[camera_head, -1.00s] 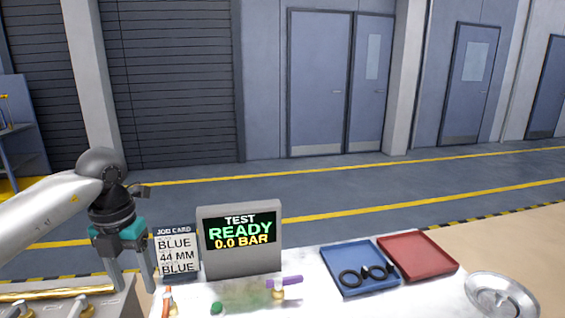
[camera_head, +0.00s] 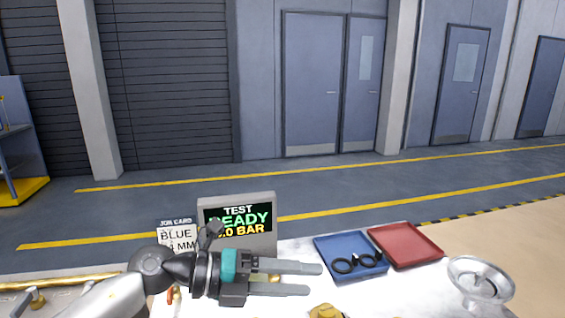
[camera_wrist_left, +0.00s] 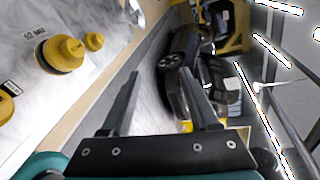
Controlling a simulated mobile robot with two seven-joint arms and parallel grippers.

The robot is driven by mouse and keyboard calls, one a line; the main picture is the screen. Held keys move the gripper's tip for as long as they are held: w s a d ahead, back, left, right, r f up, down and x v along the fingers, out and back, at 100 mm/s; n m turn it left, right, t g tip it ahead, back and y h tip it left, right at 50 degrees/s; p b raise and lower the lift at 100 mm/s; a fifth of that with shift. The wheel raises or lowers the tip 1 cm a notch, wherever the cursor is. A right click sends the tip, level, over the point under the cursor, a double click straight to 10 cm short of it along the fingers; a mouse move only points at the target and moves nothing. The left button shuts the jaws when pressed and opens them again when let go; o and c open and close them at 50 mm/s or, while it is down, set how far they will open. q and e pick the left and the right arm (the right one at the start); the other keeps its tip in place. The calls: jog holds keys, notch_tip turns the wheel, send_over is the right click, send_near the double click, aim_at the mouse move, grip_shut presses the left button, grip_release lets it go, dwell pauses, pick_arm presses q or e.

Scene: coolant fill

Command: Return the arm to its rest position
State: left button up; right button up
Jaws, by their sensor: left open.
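My left arm comes in from the lower left in the head view. Its gripper (camera_head: 315,279) is open and empty, with the two fingers pointing right above the white bench top. It hides part of the test display (camera_head: 237,205) and the lower part of the job card (camera_head: 177,236). In the left wrist view the open fingers (camera_wrist_left: 168,75) have nothing between them. They point past the edge of the bench. My right gripper is not in view.
A blue tray (camera_head: 322,246) with black rings and a red tray (camera_head: 432,247) lie on the bench. A metal dish (camera_head: 490,268) stands at the right. A yellow part (camera_head: 326,311) is below the gripper. Yellow caps (camera_wrist_left: 62,54) lie on the bench in the left wrist view.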

pick_arm(q)
jog(key=w+a+r+n+t, duration=0.35)
jog(key=r+n+t, duration=0.35)
jog(key=n+t, duration=0.75)
jog(key=s+a+f+n+y, duration=0.2)
jog(key=a+f+n+y, duration=1.2)
jog(key=n, duration=0.3)
jog(key=s+a+f+n+g+y, duration=0.1)
jog(key=s+f+n+g, duration=0.1)
jog(key=s+f+g, duration=0.75)
jog(key=s+f+n+g, duration=0.2)
jog(key=s+f+g, duration=0.35)
jog(key=s, duration=0.75)
notch_tip(320, 180, down, 25)
jog(key=s+b, duration=0.2)
jog(key=s+a+f+b, duration=0.1)
jog(key=s+a+f, duration=0.1)
jog(key=s+f, duration=1.3)
jog(key=shift+s+a+f+m+g, duration=0.25)
jog(key=shift+a+f+m+g, duration=0.1)
jog(key=shift+f+g, duration=0.1)
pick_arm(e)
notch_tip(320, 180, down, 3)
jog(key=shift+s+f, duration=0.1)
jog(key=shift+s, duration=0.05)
